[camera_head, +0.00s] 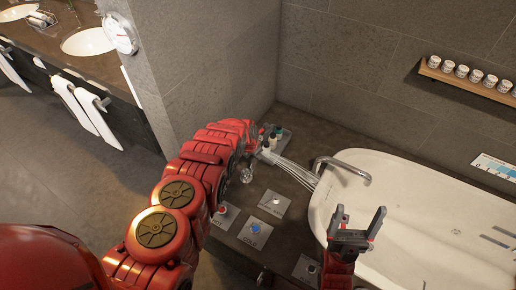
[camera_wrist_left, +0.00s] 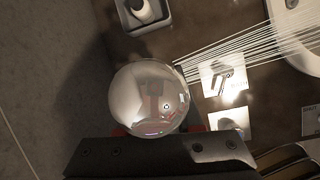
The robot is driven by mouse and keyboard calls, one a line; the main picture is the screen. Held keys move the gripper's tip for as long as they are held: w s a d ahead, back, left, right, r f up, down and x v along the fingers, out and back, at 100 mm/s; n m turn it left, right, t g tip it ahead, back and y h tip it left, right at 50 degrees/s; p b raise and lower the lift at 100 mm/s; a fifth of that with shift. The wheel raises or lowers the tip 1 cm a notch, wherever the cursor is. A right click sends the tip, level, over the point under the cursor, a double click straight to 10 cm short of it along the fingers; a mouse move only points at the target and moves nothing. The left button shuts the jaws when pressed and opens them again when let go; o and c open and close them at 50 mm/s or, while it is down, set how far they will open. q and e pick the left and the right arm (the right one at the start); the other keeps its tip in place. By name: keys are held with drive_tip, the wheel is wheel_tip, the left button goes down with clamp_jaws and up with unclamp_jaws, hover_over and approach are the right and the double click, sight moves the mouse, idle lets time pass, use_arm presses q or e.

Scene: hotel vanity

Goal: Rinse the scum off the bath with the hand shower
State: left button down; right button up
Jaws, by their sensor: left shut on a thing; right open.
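My left gripper (camera_head: 250,148) is at the far left end of the bath ledge, shut on the hand shower; its fingers are mostly hidden. A shiny round chrome piece (camera_wrist_left: 148,98), seemingly the shower's head, fills the middle of the left wrist view. White water streaks (camera_head: 297,172) run from beside it to the bath's left rim; they also show in the left wrist view (camera_wrist_left: 235,50). The white bath (camera_head: 425,235) lies at the right, with grey strips (camera_head: 496,240) inside; I cannot tell if these are scum. My right gripper (camera_head: 359,222) is open and empty over the bath's near left edge.
Square control plates, one marked COLD (camera_head: 255,232), lie on the dark ledge left of the bath. A chrome spout (camera_head: 345,165) arches over the rim. A bottle tray (camera_head: 284,134) stands in the corner. A wooden shelf (camera_head: 465,82) holds several jars.

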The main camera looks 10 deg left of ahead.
use_arm(q)
drive_tip(key=shift+w+a+f+h, duration=0.15)
drive_tip(key=shift+a+f+h, duration=0.2)
drive_tip(key=shift+a, duration=0.5)
drive_tip(key=a+b, duration=0.2)
drive_tip(key=b, duration=0.1)
drive_tip(key=w+a+f+h+b, duration=0.1)
drive_tip(key=shift+a+m+b, duration=0.15)
drive_tip(key=shift+m+b, duration=0.15)
drive_tip(key=shift+b, duration=0.05)
